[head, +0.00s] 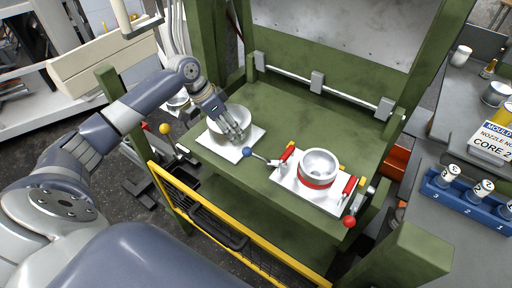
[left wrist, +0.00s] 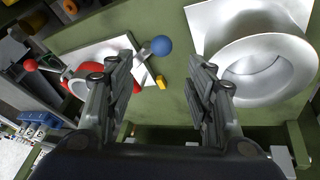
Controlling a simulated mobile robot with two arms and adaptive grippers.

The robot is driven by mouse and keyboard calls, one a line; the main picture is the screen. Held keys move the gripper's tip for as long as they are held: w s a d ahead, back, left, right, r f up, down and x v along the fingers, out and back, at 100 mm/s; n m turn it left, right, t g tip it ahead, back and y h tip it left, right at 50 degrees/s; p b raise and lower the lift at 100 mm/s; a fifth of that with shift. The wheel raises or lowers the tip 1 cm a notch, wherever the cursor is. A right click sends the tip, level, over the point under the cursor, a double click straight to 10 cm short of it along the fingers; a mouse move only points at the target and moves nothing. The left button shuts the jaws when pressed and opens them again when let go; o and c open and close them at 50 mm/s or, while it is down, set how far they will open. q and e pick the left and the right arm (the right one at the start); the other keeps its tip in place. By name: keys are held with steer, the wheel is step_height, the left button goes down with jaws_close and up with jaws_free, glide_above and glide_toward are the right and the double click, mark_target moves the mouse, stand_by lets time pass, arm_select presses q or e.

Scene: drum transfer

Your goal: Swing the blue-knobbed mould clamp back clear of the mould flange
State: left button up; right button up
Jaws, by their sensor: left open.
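The blue knob (head: 247,152) sits at the end of a clamp lever (head: 267,160), pointing left from the mould. In the left wrist view the blue knob (left wrist: 161,45) shows ahead between the fingertips, apart from both. The mould (head: 319,164) is a pale ring with a red band on a white flange plate (head: 300,192). The lever's inner end is by the plate's left edge; I cannot tell whether it presses on the flange. My left gripper (head: 236,136) is open and empty, over the white bowl, up and left of the knob. My right gripper is not in view.
A white bowl (head: 229,117) stands on a white plate (head: 241,152) on the green press table (head: 282,114). A red-knobbed clamp (head: 350,221) is at the mould's right. A yellow rail (head: 200,205) runs along the front. A blue rack (head: 465,200) stands right.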

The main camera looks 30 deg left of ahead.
mark_target(246, 148)
arm_select(q)
steer(key=p+x, duration=0.2)
steer(key=x, duration=0.8)
steer(key=shift+a+f, duration=0.1)
steer(key=shift+f, duration=0.2)
steer(key=shift+c, duration=0.3)
jaws_close()
steer(key=shift+w, duration=0.1)
